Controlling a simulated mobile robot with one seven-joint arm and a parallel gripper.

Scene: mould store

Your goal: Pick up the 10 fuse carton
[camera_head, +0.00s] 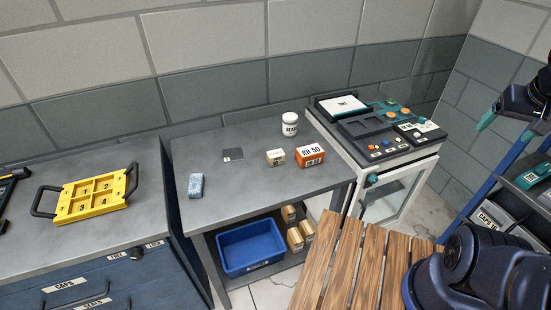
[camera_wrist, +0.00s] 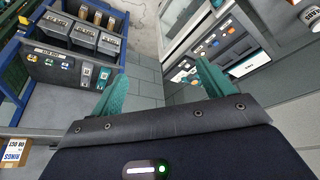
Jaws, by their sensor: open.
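A small cream carton with a dark printed label (camera_head: 276,157) stands on the grey workbench (camera_head: 230,195), just left of an orange and white box marked RH 50. Its print is too small to read, so I cannot confirm that it is the 10 fuse carton. My gripper (camera_wrist: 160,90) has two teal fingers spread apart with nothing between them. In the head view it is at the upper right edge, partly cut off, far from the cream carton. The wrist view does not show that carton.
The RH 50 box (camera_head: 310,155), a white jar (camera_head: 290,124), a dark flat piece (camera_head: 233,154) and a blue-white packet (camera_head: 196,186) share the bench. A control machine (camera_head: 385,128) stands to its right. A blue bin (camera_head: 250,247) and several cartons sit below. A slatted wooden surface (camera_head: 352,262) is in front.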

